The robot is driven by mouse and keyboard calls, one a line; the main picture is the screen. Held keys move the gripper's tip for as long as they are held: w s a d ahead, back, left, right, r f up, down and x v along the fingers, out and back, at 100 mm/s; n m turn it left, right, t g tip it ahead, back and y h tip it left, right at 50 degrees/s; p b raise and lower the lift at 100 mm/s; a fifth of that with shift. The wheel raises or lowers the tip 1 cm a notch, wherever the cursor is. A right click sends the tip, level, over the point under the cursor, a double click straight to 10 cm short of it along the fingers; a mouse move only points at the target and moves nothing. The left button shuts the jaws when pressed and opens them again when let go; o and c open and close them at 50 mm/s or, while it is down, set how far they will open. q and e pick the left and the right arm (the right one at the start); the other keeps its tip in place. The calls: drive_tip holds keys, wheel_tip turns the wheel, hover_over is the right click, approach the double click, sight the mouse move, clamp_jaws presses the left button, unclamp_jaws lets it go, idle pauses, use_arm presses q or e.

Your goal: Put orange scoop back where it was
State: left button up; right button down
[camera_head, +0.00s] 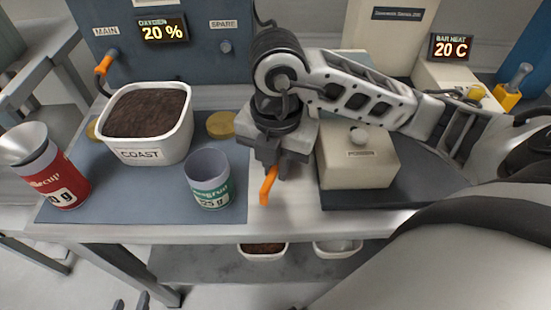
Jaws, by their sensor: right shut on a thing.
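The orange scoop (267,188) shows as a short orange piece pointing down below my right gripper (267,168). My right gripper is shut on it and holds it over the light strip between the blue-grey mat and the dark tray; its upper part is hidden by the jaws. Two dark tips of my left gripper (131,302) show at the bottom left edge, apart and empty, below the table. A white COAST tub (160,152) filled with dark grains stands on the mat, left of the scoop. A grey-purple cup with a green label (208,180) stands nearer to it.
A red cup with a metal funnel (52,178) stands at the left mat edge. A beige lidded box (358,157) sits right of my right gripper on a dark tray (420,190). An orange-handled lever (103,66) is on the back panel. White bins (338,248) sit on the lower shelf.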

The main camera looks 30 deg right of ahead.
drive_tip(key=shift+w+d+f, duration=0.3)
drive_tip(key=shift+w, duration=0.3)
drive_tip(key=shift+w+d+f, duration=0.55)
drive_tip(key=shift+w+f, duration=0.2)
drive_tip(key=shift+w, duration=0.1)
drive_tip(key=shift+w+d+f, duration=0.2)
drive_tip(key=shift+w+f, duration=0.1)
drive_tip(key=shift+f, duration=0.05)
drive_tip(key=shift+f, duration=0.1)
drive_tip(key=shift+f, duration=0.15)
drive_tip(key=c, duration=1.5)
unclamp_jaws()
drive_tip(key=shift+o, duration=0.2)
